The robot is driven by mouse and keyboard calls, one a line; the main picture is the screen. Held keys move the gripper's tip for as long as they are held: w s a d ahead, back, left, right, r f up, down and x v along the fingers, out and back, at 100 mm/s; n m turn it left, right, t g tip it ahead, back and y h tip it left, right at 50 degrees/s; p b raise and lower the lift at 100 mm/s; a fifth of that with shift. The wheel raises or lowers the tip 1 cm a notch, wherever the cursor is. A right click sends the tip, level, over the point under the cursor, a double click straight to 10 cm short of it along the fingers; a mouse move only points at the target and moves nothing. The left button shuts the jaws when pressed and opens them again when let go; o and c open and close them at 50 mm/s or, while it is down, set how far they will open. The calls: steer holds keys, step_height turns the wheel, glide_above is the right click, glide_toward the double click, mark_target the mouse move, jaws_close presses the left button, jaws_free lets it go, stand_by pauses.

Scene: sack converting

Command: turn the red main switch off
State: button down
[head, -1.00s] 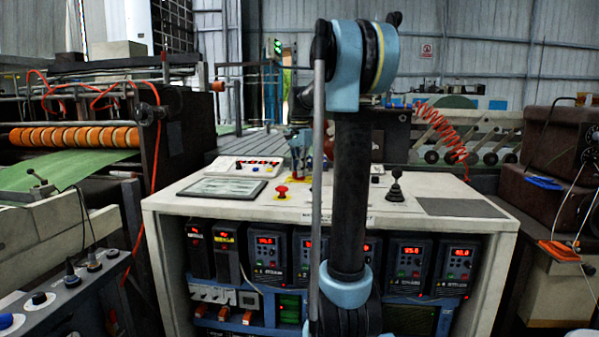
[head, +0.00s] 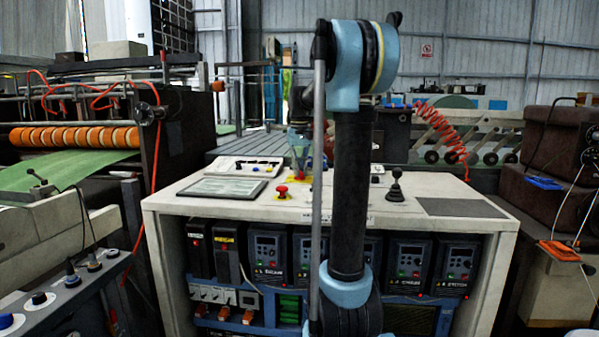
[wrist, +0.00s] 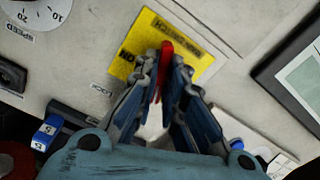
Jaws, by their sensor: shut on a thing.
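The red main switch (wrist: 167,48) is a narrow red handle on a yellow plate (wrist: 207,67) marked "ON", seen in the wrist view. My gripper (wrist: 164,72) is shut on the handle, with its ribbed fingers on either side. The handle's lower part and some of the plate's lettering are hidden by the fingers. In the head view my gripper (head: 299,176) is down at the console top (head: 235,205), behind a red mushroom button (head: 282,190). My arm hides part of the console there.
A flat screen (head: 222,188) and a panel with several buttons (head: 245,167) lie left of my gripper. A black joystick (head: 395,188) stands to the right. Drive units (head: 268,255) sit under the console top, their displays dark.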

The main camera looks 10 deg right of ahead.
steer(key=n, duration=0.4)
steer(key=shift+n, duration=0.3)
stand_by(0.3)
steer(key=c, duration=1.7)
jaws_free()
step_height(320, 180, up, 12)
